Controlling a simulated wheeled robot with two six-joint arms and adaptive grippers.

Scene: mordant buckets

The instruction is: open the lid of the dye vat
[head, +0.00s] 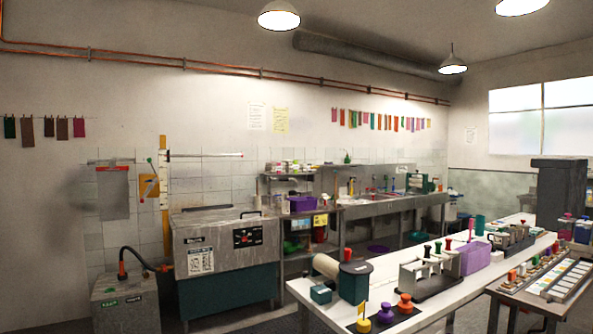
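A large grey metal vat with a dark green base (228,290), which looks like the dye vat, stands against the tiled wall left of centre. Its front carries a black control panel with red marks and a white printed label. Its flat grey lid (208,217) lies shut on top. A small dark handle shows at the lid's right end. Neither of my grippers is in view.
A smaller grey box (125,305) with a black hose stands left of the vat. A steel shelf (312,207) with a purple tub stands to its right. A white table (425,297) with bottles and stampers fills the right foreground. Some dark floor shows between vat and table.

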